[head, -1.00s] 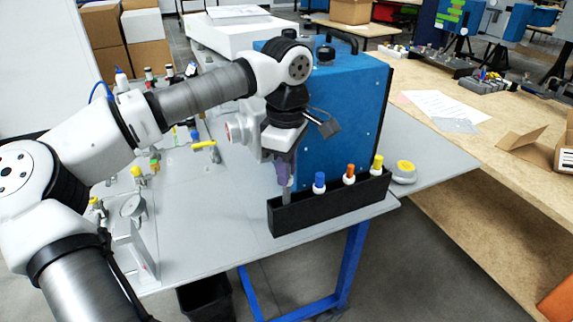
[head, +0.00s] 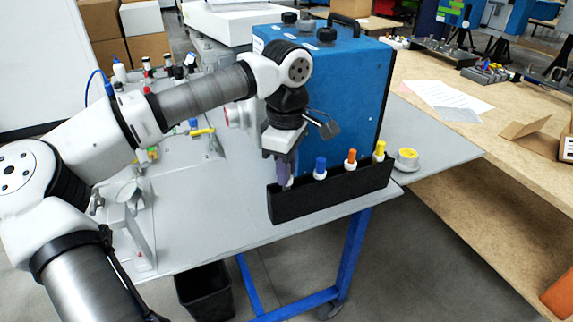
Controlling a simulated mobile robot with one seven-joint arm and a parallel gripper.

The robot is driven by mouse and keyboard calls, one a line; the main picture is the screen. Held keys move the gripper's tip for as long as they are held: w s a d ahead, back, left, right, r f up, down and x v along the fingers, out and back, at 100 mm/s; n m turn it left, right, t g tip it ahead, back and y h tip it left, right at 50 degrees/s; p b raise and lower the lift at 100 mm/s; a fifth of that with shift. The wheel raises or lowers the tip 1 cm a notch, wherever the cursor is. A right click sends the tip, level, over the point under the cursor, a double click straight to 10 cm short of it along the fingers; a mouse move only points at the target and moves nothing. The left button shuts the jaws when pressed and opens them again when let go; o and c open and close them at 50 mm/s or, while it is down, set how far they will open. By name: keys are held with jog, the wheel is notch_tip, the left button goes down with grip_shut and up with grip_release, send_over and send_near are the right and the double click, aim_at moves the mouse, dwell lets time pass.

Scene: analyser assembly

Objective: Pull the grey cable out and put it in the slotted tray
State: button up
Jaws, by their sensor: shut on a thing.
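My gripper (head: 284,178) points down at the left end of the black slotted tray (head: 335,197). It is shut on the grey cable, of which only a small pale part (head: 289,182) shows by the fingertips at the tray's rim. The lower part of the cable is hidden by the tray's front wall, so I cannot tell how deep it sits or whether it touches the bottom. A blue-topped cable end (head: 320,167), an orange-topped one (head: 350,158) and a yellow-topped one (head: 379,150) stand upright in the tray to the right.
The blue analyser box (head: 335,90) stands right behind the tray. A round yellow-and-white piece (head: 407,158) lies right of the tray. Fittings and valves (head: 200,132) stand on the grey table at left. The table's front edge is close below the tray.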

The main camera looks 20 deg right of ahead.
jog(key=shift+f, duration=0.3)
jog(key=o, duration=1)
jog(key=shift+r+p, duration=2.5)
jog(key=shift+r, duration=1.05)
